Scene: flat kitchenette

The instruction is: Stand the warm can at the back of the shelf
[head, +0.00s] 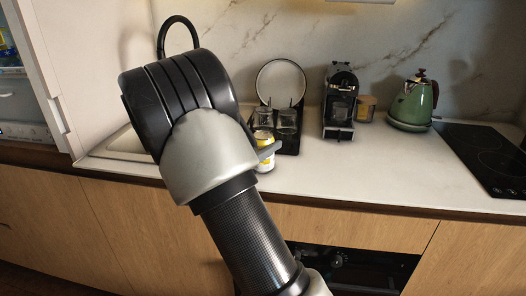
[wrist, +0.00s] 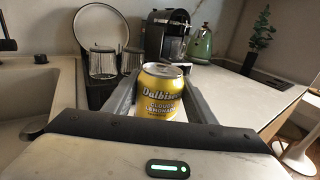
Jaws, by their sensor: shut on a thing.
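The can (wrist: 162,98) is yellow with a silver top and lemonade lettering, and stands upright between the fingers of my gripper (wrist: 160,92) in the wrist view. My gripper is shut on it. In the head view the can (head: 265,164) shows partly, behind my wrist and a grey finger, over the counter's front part. Whether it touches the counter is unclear. At the far left of the head view a fridge (head: 20,100) stands open, with a shelf (head: 12,70) only partly in the picture. The back of that shelf is out of view.
A dish rack (head: 290,132) with glass jars and a plate stands behind the can. A coffee machine (head: 340,100), green kettle (head: 412,102) and black hob (head: 485,155) are to the right. The sink (wrist: 35,95) lies left. The counter's front right (head: 380,170) is clear.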

